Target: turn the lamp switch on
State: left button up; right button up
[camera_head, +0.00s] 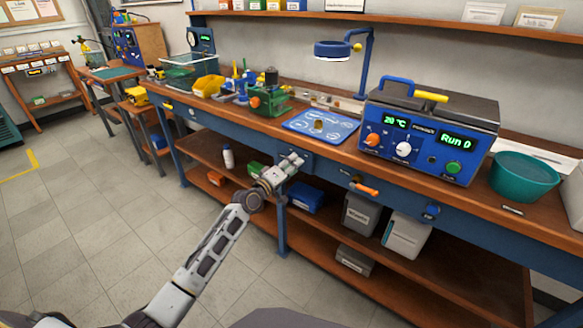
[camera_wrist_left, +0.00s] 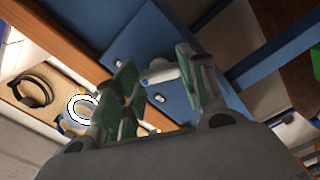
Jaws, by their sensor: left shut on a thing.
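The lamp (camera_head: 333,50) is a blue ring-headed lamp on a blue post over the bench. I cannot make out a lamp switch in either view. My left gripper (camera_head: 293,163) is at the blue front of the bench, below the tabletop edge. In the left wrist view its fingers (camera_wrist_left: 155,78) stand either side of a pale handle (camera_wrist_left: 160,74) on a blue panel (camera_wrist_left: 135,50). It is shut on this handle; the exact contact is hard to see. My right gripper is not in view.
On the bench (camera_head: 395,192) stand a blue testbench unit (camera_head: 425,130) with lit displays, a teal bowl (camera_head: 523,178), a blue mat (camera_head: 318,124) and a green device (camera_head: 268,100). An orange handle (camera_head: 365,188) sticks out right of my gripper. Bins stand underneath. The floor at left is clear.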

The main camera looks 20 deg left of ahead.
pick_arm(q)
jog(key=shift+f+m, duration=0.1)
jog(key=shift+m, duration=1.2)
jog(key=o, duration=1)
jog(key=shift+s, duration=0.2)
jog(key=v, duration=1.1)
jog(key=shift+s+a, duration=0.15)
jog(key=shift+s, duration=0.15)
